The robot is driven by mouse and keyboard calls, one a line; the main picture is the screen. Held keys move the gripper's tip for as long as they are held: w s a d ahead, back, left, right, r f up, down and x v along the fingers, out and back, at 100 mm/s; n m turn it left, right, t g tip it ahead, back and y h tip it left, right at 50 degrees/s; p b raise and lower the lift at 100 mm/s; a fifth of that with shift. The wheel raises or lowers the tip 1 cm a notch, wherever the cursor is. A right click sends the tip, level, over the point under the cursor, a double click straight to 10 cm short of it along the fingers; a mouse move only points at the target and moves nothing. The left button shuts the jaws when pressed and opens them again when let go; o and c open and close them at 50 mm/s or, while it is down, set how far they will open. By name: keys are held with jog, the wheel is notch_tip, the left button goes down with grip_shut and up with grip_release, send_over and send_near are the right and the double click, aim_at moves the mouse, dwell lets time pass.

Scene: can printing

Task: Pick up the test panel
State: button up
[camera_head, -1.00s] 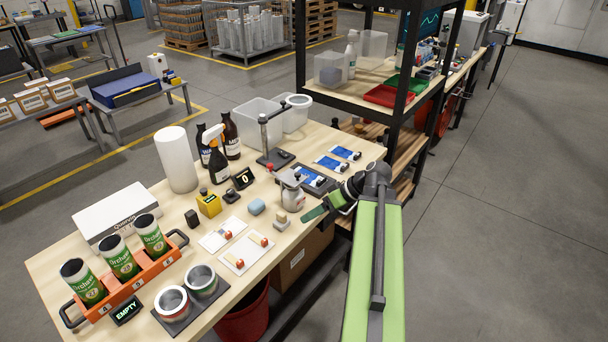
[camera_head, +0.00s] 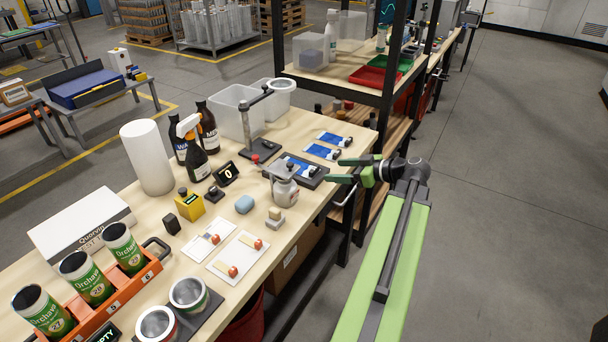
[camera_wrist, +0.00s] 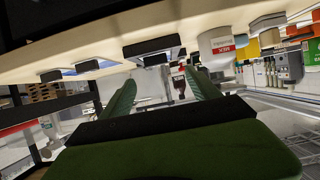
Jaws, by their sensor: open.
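Flat blue-and-white panels lie on the wooden table: one (camera_head: 334,138) at the far right end, one (camera_head: 321,151) just nearer, and one (camera_head: 300,167) on a dark base beside a grey-white canister. I cannot tell which is the test panel. My gripper (camera_head: 340,170) is open and empty at the table's right edge, its green fingers pointing left toward the panel on the dark base, apart from it. In the wrist view my gripper (camera_wrist: 163,92) shows empty space between its fingers, with the table edge above.
The grey-white canister (camera_head: 285,188) stands left of my gripper. A black-framed shelf (camera_head: 385,110) stands close behind my gripper. Open floor lies to the right.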

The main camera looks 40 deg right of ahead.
aim_at(316, 169)
jog(key=shift+b+x, duration=0.3)
jog(key=shift+x, duration=1.3)
jog(key=x, duration=0.1)
jog(key=b+x, duration=0.1)
jog(key=x, duration=0.1)
jog(key=b+x, duration=0.1)
jog(key=x, duration=0.1)
jog(key=shift+d+f, duration=0.3)
jog(key=shift+d, duration=0.05)
jog(key=shift+r, duration=0.1)
jog(key=c, duration=1.5)
jog(key=shift+r+p, duration=0.5)
jog(key=shift+r, duration=0.1)
notch_tip(316, 169, up, 4)
jog(key=p, duration=0.4)
jog(key=s+d+r+p, duration=0.5)
jog(key=s+d+p, duration=0.1)
jog(key=d, duration=0.3)
jog(key=shift+v, duration=0.85)
